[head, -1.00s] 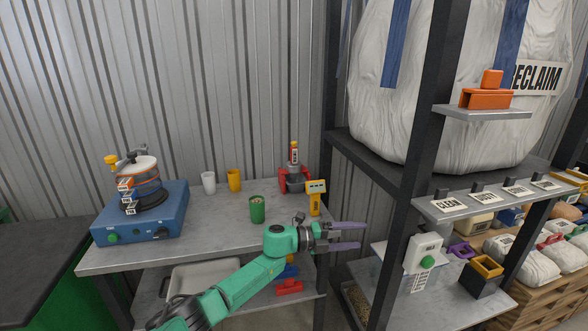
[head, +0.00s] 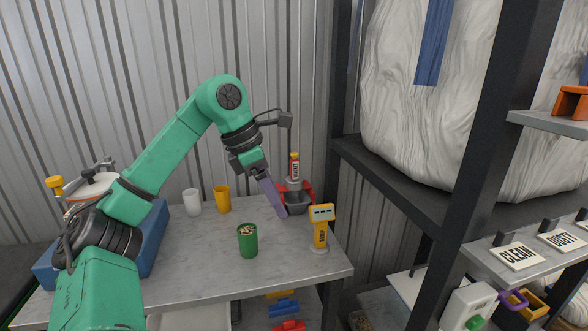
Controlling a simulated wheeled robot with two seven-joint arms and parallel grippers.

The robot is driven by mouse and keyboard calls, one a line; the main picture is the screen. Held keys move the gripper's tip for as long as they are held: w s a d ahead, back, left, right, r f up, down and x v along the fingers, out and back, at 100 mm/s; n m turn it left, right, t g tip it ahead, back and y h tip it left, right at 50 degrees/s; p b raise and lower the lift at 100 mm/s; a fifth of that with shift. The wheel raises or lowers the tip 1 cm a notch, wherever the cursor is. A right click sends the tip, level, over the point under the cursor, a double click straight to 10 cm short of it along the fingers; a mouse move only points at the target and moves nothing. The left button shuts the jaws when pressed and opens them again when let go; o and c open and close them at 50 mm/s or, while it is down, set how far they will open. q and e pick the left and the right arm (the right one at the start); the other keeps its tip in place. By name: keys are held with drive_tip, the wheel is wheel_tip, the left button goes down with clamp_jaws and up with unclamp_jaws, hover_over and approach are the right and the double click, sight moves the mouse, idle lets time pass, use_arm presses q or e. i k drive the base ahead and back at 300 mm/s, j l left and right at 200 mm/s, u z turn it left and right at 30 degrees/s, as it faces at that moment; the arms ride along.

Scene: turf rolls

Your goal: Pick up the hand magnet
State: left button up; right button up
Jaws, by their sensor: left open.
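No thing in the head view is labelled as a hand magnet. An orange block with a raised part (head: 572,103), cut by the right edge, sits on a small grey shelf and may be it; I cannot tell for sure. My left gripper (head: 281,211) hangs over the table, its purple fingers pointing down and right. It is open with nothing seen in it, seen nearly edge-on, in front of the grey-and-red device (head: 297,201). It is far to the left of the orange block. My right gripper is not in view.
On the table (head: 200,265) stand a green cup (head: 247,241) of pellets, a yellow handheld meter (head: 321,228), a white cup (head: 192,202) and a yellow cup (head: 223,199). A dark rack post (head: 490,130) stands between the table and the orange block. A lower shelf holds coloured pieces (head: 284,308).

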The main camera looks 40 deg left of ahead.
sight(293, 182)
drive_tip(key=i+j, duration=0.65)
drive_tip(key=j, duration=0.25)
drive_tip(key=i+j, duration=0.35)
drive_tip(key=j, duration=0.1)
